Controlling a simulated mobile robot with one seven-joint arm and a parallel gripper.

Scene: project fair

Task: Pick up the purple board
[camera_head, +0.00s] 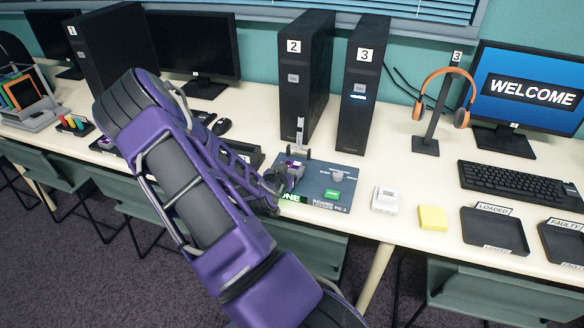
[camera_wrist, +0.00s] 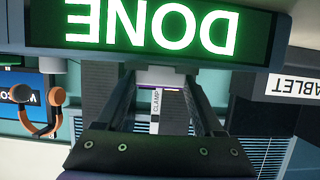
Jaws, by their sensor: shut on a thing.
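My gripper (camera_head: 287,178) is low over the dark board station (camera_head: 318,206) in front of the towers labelled 2 and 3. In the wrist view its two fingers reach forward on either side of a thin purple edge, which I take to be the purple board (camera_wrist: 173,89). The jaws are closed on it. Most of the board is hidden, and I cannot tell whether it touches the station. An upright clamp (camera_head: 300,135) stands just behind the gripper. Its CLAMP label (camera_wrist: 156,101) shows between the fingers.
The station has a knob (camera_head: 338,174), a green button (camera_head: 333,194) and a lit DONE sign (camera_wrist: 150,27). To the right are a white device (camera_head: 385,199), a yellow block (camera_head: 432,218), the LOADED tray (camera_head: 492,247) and the FAULTY tray (camera_head: 562,262). Tower 3 (camera_head: 360,100) rises close behind.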

